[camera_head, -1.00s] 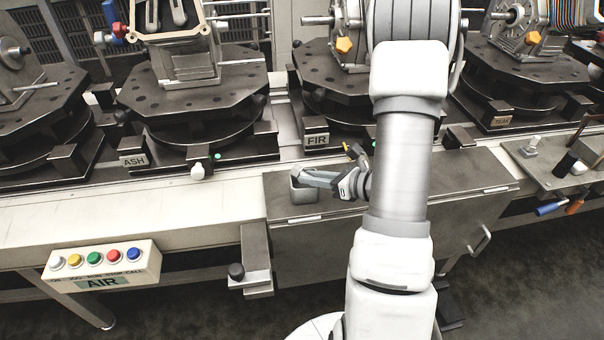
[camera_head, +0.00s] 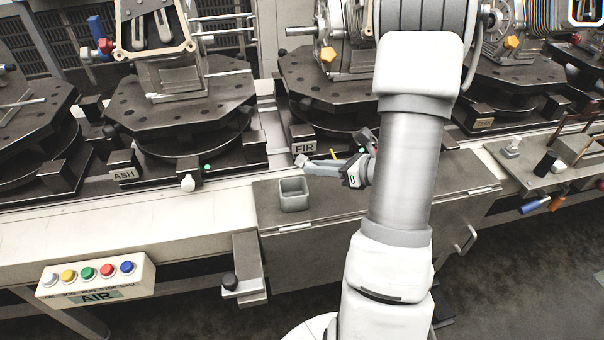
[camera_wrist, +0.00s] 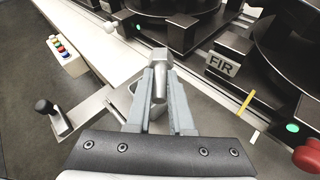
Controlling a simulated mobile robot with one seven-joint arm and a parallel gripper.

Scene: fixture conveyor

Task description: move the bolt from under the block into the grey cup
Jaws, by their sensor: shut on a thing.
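My gripper (camera_head: 318,165) is shut on a silver bolt. In the wrist view the bolt (camera_wrist: 159,72) sits between the fingertips (camera_wrist: 158,92), its hexagonal head beyond the tips and its shank pointing back between the fingers. In the head view the bolt (camera_head: 302,160) is a small light shape at the fingertips. The grey cup (camera_head: 294,200) stands open-topped on the grey ledge, just below and left of the gripper in the picture. In the wrist view the cup is mostly hidden behind the fingers. I cannot tell which block is meant.
Dark fixtures labelled ASH (camera_head: 124,174) and FIR (camera_head: 303,147) stand behind the ledge (camera_head: 335,205). A button box (camera_head: 96,281) hangs at the left and a black-knobbed lever (camera_head: 230,281) at the front. A tool shelf (camera_head: 545,178) lies right. The ledge around the cup is clear.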

